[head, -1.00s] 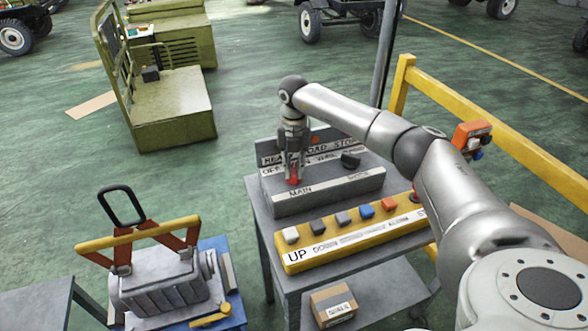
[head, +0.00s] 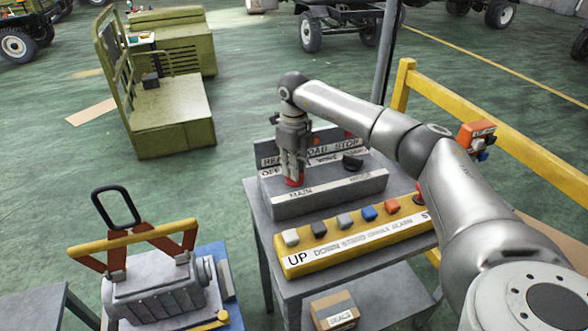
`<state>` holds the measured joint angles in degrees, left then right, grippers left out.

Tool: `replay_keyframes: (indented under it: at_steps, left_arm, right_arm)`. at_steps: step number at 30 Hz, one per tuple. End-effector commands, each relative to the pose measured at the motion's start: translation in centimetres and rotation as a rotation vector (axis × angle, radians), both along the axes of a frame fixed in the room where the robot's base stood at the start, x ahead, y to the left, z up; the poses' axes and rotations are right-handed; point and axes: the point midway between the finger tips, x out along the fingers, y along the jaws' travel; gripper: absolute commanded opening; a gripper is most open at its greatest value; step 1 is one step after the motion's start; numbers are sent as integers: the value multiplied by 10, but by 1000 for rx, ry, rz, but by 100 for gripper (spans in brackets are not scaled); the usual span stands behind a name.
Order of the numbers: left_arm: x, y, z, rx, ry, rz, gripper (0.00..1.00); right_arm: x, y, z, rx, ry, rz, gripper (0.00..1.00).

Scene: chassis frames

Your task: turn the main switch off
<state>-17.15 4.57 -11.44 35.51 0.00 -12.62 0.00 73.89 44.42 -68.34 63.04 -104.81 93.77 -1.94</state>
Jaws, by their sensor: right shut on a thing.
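The main switch (head: 293,182) is a red knob on a grey control box (head: 330,192), above the label MAIN. My right gripper (head: 292,172) points down over the box and is shut on the red knob. The fingers hide much of the knob, so I cannot tell its exact angle. An OFF label shows to the left of the fingers, on the box. A dark knob (head: 352,161) sits on the same box to the right. My left gripper is not in view.
A yellow pendant (head: 350,240) with several coloured buttons lies on the grey table in front of the box. A carton (head: 334,309) sits on the lower shelf. A yellow rail (head: 500,135) runs behind my right arm. An engine block (head: 160,290) with a lifting frame stands at left.

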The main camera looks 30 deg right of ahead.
Motion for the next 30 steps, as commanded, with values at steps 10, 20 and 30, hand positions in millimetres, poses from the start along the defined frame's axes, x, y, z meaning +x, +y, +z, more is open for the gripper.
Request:
replay_keyframes:
  at_steps: [10,20,30]
  left_arm:
    - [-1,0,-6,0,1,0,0]
    - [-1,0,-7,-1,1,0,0]
    - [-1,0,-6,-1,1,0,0]
  right_arm:
    - [0,-1,0,-1,-2,192,0]
    - [0,-1,1,-1,-2,251,0]
    - [0,0,1,-1,-2,256,0]
